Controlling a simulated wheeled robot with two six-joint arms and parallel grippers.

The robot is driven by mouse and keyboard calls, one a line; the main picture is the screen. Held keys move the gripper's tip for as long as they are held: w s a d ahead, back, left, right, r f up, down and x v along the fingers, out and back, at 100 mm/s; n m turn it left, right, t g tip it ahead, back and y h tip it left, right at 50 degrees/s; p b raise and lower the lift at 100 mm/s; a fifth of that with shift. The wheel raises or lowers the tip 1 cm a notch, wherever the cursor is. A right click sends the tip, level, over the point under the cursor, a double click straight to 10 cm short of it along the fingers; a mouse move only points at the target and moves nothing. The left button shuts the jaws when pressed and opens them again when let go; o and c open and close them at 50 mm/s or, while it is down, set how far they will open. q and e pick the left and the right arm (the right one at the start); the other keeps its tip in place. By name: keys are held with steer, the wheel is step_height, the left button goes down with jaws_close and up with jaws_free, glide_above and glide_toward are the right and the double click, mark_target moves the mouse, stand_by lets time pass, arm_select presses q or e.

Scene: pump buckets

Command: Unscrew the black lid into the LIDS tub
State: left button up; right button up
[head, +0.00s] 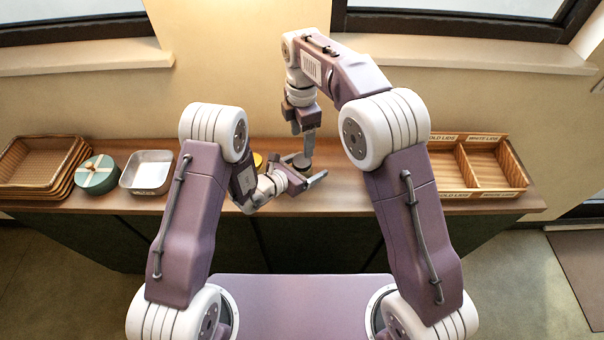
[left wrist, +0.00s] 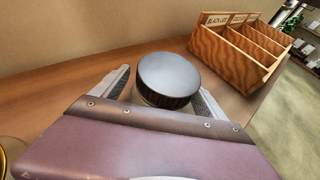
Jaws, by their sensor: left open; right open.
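The black lid (left wrist: 168,76) sits on top of a container whose body is mostly hidden below it. In the head view the lid (head: 301,163) is small and partly covered. My left gripper (head: 307,166) is open, with one finger on each side of the lid; contact cannot be told. My right gripper (head: 308,150) points down just above the lid, its fingers seen edge-on. It does not show in the left wrist view. The BLACK LIDS compartment (left wrist: 213,45) is the near one of a wooden divided box; in the head view my right arm hides it.
The wooden box (head: 478,190) also has GOLD LIDS and WHITE LIDS compartments. A gold-coloured thing (head: 258,160) stands left of the lid. A metal tray (head: 148,172), a round green box (head: 97,174) and stacked baskets (head: 40,163) fill the counter's left. The counter between lid and box is clear.

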mark_target(302, 160)
arm_select(q)
jaws_close()
arm_select(e)
steer(key=m, duration=0.7)
steer(key=shift+m, duration=0.3)
steer(key=m, duration=1.9)
steer(key=shift+m, duration=0.3)
steer(key=m, duration=0.8)
steer(key=shift+m, duration=0.4)
step_height(302, 160, down, 8)
